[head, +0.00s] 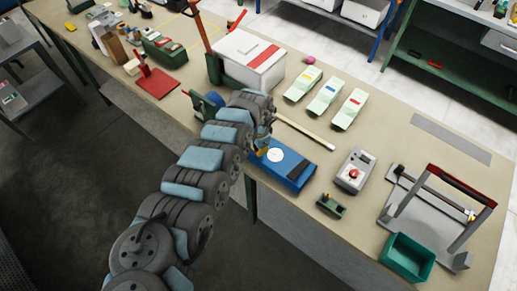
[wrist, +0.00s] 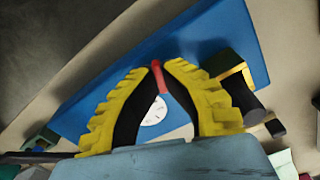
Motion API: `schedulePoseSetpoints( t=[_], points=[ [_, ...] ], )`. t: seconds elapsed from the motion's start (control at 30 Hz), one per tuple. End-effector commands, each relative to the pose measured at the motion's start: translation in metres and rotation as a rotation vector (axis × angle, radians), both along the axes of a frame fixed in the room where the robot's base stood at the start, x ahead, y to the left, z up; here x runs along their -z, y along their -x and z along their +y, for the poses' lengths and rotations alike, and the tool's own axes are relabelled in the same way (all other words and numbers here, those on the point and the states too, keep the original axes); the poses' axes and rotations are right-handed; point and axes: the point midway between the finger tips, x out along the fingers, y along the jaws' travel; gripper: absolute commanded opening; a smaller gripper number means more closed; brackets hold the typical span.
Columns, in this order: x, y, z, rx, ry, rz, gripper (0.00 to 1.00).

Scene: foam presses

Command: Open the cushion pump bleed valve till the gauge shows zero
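The cushion pump (head: 290,171) is a flat blue box at the table's near edge in the head view. It fills much of the wrist view (wrist: 90,112). Its round white gauge (head: 275,155) also shows in the wrist view (wrist: 154,113), partly hidden by my fingers; I cannot read its needle. A small red lever (wrist: 159,77), seemingly the bleed valve, stands beside the gauge. My gripper (wrist: 157,69) has its yellow-and-black fingers bowed inward, with the tips close on either side of the red lever and seemingly touching it. In the head view my wrist mostly hides the gripper (head: 262,151).
A wooden stick (head: 305,133) lies behind the pump. A grey control box with a red button (head: 351,172) stands to its right, with a small green block (head: 330,205) nearby. Three pale green parts (head: 326,96) lie behind. A press frame (head: 437,208) and green bin (head: 407,257) stand at the right.

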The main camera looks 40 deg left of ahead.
Motion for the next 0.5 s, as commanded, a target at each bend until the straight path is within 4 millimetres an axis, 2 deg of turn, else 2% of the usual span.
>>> schedulePoseSetpoints(
  t=[0.17, 0.5],
  points=[
    [-0.0062, -0.0006, -0.0015, -0.125, 0.002, 0.0, 0.0],
    [-0.0025, -0.0007, 0.0, -0.344, -0.001, -0.002, 0.0]
  ],
)
